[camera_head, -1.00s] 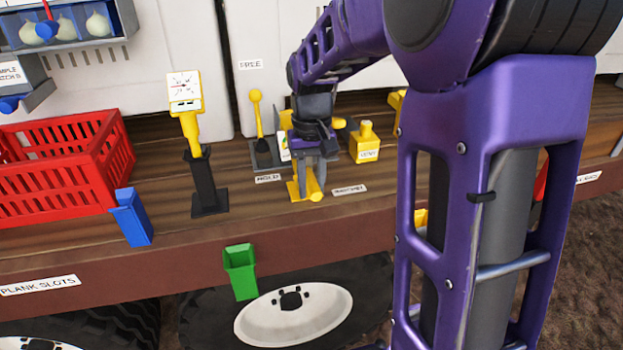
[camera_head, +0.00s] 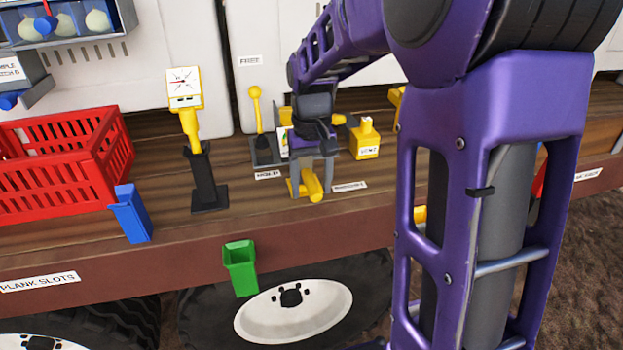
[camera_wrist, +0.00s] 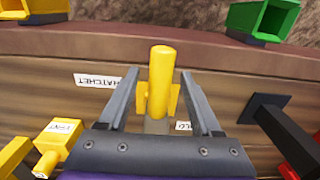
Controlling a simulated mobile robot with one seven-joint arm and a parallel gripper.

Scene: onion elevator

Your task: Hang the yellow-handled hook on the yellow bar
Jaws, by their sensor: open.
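My gripper (camera_head: 312,190) is open over the wooden deck, beside the small white labels. In the wrist view its two fingers (camera_wrist: 162,95) stand apart on either side of an upright-looking yellow rounded bar (camera_wrist: 162,75) with short yellow side pieces at its base. This yellow piece also shows in the head view (camera_head: 314,188), between and below the fingers. There is a gap between it and each finger. I cannot tell whether it is the hook's handle or the fixed bar. No metal hook shows clearly; my gripper hides part of this spot.
A yellow-knobbed lever (camera_head: 257,115) stands behind left, and a yellow box (camera_head: 365,142) behind right. A black stand with a yellow gauge (camera_head: 185,90), a red crate (camera_head: 60,165), and blue (camera_head: 133,215) and green holders (camera_head: 240,268) lie left. The deck's front edge is close.

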